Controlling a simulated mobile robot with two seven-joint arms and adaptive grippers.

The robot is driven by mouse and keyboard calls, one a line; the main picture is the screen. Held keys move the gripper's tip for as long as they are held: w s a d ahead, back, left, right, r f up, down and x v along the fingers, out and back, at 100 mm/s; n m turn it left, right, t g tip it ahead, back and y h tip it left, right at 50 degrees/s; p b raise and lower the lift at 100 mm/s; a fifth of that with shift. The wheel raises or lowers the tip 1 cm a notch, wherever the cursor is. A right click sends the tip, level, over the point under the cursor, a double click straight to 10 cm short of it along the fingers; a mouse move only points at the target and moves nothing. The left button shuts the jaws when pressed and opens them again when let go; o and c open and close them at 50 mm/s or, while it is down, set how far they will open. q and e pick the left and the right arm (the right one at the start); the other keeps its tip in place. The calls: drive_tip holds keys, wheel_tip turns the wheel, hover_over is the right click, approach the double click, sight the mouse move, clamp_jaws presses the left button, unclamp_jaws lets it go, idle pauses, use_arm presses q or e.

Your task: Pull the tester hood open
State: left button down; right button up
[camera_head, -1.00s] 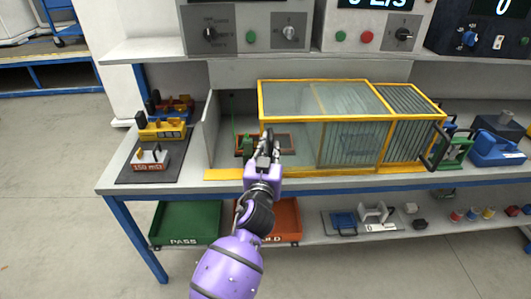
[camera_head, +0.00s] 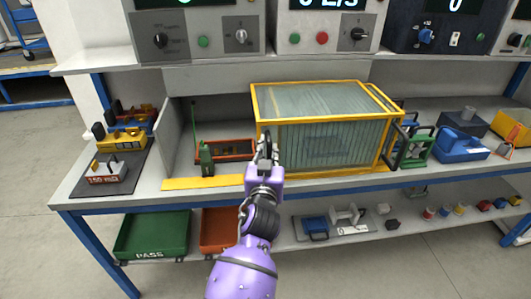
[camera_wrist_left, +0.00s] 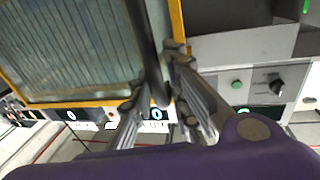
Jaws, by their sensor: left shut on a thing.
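The tester hood (camera_head: 315,101) is a clear, ribbed box with a yellow frame on the bench, and its sections overlap at the right. Left of it, the tester bay is uncovered. My left gripper (camera_head: 265,145) is at the hood's left front edge. In the left wrist view, my left gripper (camera_wrist_left: 160,82) is shut on a dark upright bar, the hood handle (camera_wrist_left: 146,40), beside the yellow frame. In the head view the fingers mostly hide this handle. My right gripper is in neither view.
A red-brown tray (camera_head: 224,150) and a small green device (camera_head: 206,158) sit in the open bay. A yellow strip (camera_head: 200,183) runs along the bench's front edge. A green PASS bin (camera_head: 152,235) stands below. Instruments (camera_head: 322,37) line the upper shelf.

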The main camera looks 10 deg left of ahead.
use_arm(q)
drive_tip(key=shift+d, duration=0.1)
drive_tip(key=c, duration=1.8)
unclamp_jaws()
drive_tip(key=shift+o, duration=0.2)
drive_tip(key=shift+s, duration=0.1)
drive_tip(key=s+d, duration=0.1)
drive_tip(key=s, duration=1)
drive_tip(key=shift+s, duration=0.4)
